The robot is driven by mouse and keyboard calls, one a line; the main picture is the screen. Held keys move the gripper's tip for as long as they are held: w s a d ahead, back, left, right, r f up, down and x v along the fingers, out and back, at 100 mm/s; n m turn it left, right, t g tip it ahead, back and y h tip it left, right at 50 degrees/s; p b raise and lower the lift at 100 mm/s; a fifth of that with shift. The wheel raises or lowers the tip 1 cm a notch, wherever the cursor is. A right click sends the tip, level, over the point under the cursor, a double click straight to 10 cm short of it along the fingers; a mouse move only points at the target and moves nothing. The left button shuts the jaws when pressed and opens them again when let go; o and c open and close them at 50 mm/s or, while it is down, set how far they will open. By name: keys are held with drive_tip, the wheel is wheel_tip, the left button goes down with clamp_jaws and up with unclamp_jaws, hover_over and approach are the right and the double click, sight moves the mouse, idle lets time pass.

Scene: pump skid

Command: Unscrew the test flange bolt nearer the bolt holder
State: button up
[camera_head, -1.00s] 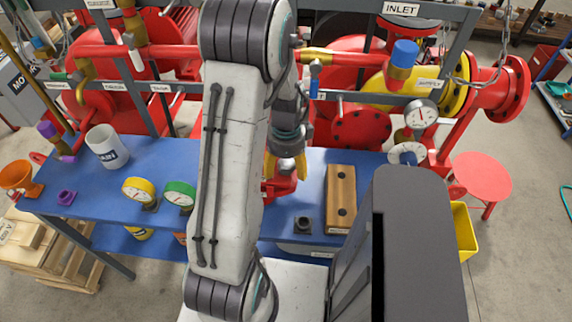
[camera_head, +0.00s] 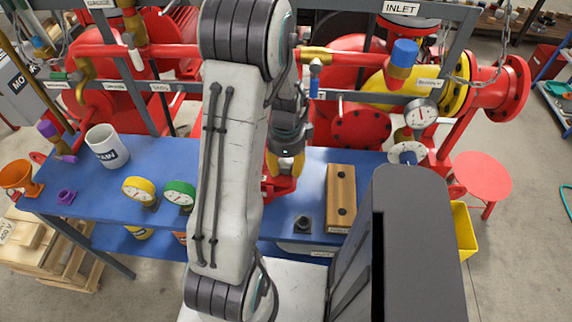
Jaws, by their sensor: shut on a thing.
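My gripper (camera_head: 286,177) points down over a red flange piece (camera_head: 276,190) on the blue bench, just right of my arm link. My arm hides the left part of the red flange piece.
A small black fitting (camera_head: 303,224) stands left of the holder's near end. Yellow (camera_head: 138,190) and green (camera_head: 180,194) gauges and a white mug (camera_head: 106,147) stand on the left of the blue bench (camera_head: 240,228). Red pipework (camera_head: 350,58) runs behind.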

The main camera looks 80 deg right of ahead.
drive_tip(key=shift+c, duration=0.7)
drive_tip(key=shift+f+n+b, duration=0.1)
drive_tip(key=shift+n+b, duration=0.25)
drive_tip(key=shift+n, duration=0.85)
drive_tip(key=n+b, duration=0.1)
drive_tip(key=n, duration=0.3)
drive_tip(key=shift+n, duration=0.3)
drive_tip(key=n, duration=0.4)
drive_tip(key=shift+n+b, duration=0.3)
drive_tip(key=shift+b, duration=0.05)
drive_tip(key=n, duration=0.3)
drive_tip(key=shift+a, duration=0.1)
drive_tip(key=o, duration=1.2)
